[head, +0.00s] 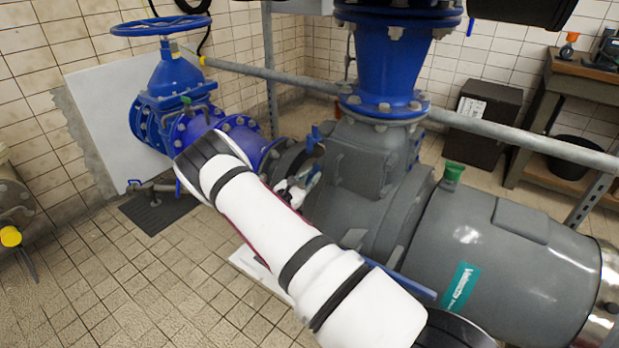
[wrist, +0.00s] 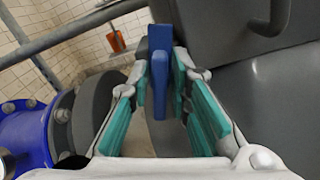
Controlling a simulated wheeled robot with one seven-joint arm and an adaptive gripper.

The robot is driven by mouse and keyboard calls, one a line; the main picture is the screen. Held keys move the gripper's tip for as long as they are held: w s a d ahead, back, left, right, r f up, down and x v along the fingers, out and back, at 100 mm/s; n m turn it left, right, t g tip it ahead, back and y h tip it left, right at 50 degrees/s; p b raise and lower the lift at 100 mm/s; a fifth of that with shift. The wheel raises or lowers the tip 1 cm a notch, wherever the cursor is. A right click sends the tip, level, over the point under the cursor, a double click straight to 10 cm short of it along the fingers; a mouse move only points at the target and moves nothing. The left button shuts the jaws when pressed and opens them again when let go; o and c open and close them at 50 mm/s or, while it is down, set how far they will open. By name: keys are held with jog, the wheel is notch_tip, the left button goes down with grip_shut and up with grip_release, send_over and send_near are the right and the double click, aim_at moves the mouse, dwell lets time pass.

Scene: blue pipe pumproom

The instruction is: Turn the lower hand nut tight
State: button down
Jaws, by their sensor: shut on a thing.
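The lower hand nut shows in the wrist view as a blue, flat, upright bar (wrist: 158,60) between the teal pads of my gripper (wrist: 160,82). My gripper is shut on it, with one pad on each side. In the head view my gripper (head: 298,188) is beside the grey pump casing, largely behind my white arm. A bit of blue shows at its fingers there. Another blue handle (head: 316,134) stands above it on the casing. The nut's thread and seat are hidden.
The grey pump body (head: 380,200) lies close on the right. A blue flanged pipe (head: 230,130) and a valve with a blue handwheel (head: 160,22) stand left. A grey rail (head: 290,78) crosses behind.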

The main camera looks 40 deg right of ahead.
jog(key=m, duration=0.3)
jog(key=shift+s+m+p, duration=0.1)
jog(key=shift+m+p, duration=0.3)
jog(key=m+p, duration=0.1)
jog(key=m, duration=0.2)
jog(key=shift+f+m, duration=0.1)
jog(key=shift+m, duration=0.2)
jog(key=m+p, duration=0.1)
jog(key=m, duration=0.3)
jog(key=m+p, duration=0.1)
jog(key=m, duration=0.1)
jog(key=shift+s+f+p, duration=0.1)
jog(key=shift+f+p, duration=0.15)
jog(key=shift+p, duration=0.1)
jog(key=shift+m, duration=0.3)
jog(key=c, duration=1.7)
grip_release()
jog(key=v, duration=1.2)
